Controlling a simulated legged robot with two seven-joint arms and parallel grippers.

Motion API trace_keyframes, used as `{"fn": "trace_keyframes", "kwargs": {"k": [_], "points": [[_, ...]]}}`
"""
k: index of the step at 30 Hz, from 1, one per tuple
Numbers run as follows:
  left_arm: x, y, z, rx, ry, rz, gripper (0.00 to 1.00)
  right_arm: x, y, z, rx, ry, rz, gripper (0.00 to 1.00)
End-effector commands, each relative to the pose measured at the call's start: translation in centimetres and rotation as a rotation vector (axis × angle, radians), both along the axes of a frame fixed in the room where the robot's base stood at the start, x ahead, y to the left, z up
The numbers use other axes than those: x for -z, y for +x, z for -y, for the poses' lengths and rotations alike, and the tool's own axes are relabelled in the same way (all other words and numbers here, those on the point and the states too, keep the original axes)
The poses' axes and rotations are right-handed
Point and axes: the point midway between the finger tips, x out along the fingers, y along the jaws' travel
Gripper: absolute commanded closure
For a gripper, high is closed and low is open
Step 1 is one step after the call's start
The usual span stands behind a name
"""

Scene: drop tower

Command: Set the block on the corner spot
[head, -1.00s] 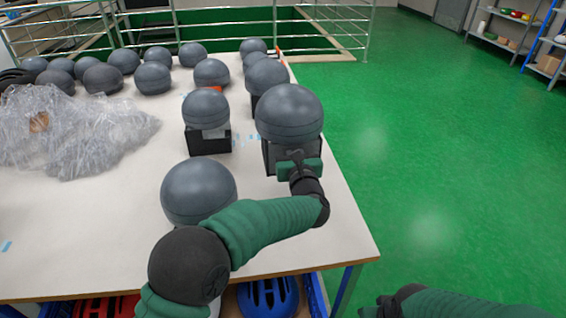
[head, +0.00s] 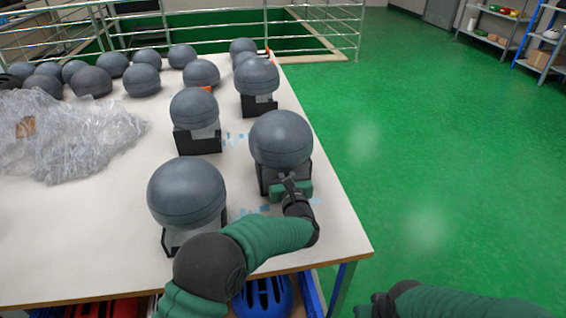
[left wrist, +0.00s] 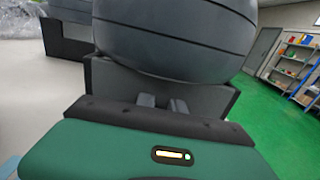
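The block (head: 270,180) is a black open-fronted holder with a large grey ball (head: 281,138) on top, near the table's right front corner. My left gripper (head: 289,184) is at its near side. In the left wrist view the fingers (left wrist: 162,103) are close together at the block's wall (left wrist: 215,100), under the ball (left wrist: 175,35); their tips are partly hidden. Light blue marks (head: 264,208) show on the table beside the block; the spot itself is mostly covered. I cannot tell whether the block's base touches the table. My right gripper (head: 372,306) is low at the bottom edge, its fingers unclear.
Another ball on a holder (head: 187,193) stands close to the left, behind my left forearm. More stand behind (head: 195,108) (head: 257,76). Clear plastic wrap (head: 75,135) lies at left on the white table (head: 130,230). Green floor (head: 430,130) is open at right.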

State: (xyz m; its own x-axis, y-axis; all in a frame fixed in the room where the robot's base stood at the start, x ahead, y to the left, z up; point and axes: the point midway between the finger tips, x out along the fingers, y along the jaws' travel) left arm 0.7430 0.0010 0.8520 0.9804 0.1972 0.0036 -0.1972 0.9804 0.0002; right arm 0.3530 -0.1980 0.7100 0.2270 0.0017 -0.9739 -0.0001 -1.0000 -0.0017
Motion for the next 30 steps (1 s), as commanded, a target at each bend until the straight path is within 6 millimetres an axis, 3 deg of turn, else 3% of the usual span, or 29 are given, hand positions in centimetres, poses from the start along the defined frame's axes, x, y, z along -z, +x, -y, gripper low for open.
{"fn": "trace_keyframes", "kwargs": {"k": [1, 5, 16, 30], "points": [[0.4, -0.1, 0.1, 0.004, 0.0, -0.008, 0.82, 0.0, 0.0, 0.0, 0.0, 0.0, 0.0, 0.62], [0.4, 0.0, 0.1, 0.003, 0.001, -0.007, 0.66, 0.0, 0.0, 0.0, 0.0, 0.0, 0.0, 0.62], [0.3, -0.7, 0.3, 0.003, 0.002, -0.007, 0.66, -0.1, 0.0, 0.0, 0.0, 0.0, 0.0, 0.62], [0.2, -10.7, 2.2, 0.003, 0.002, -0.007, 0.66, -1.0, 0.0, 0.0, 0.0, 0.0, 0.0, 0.62]]}}
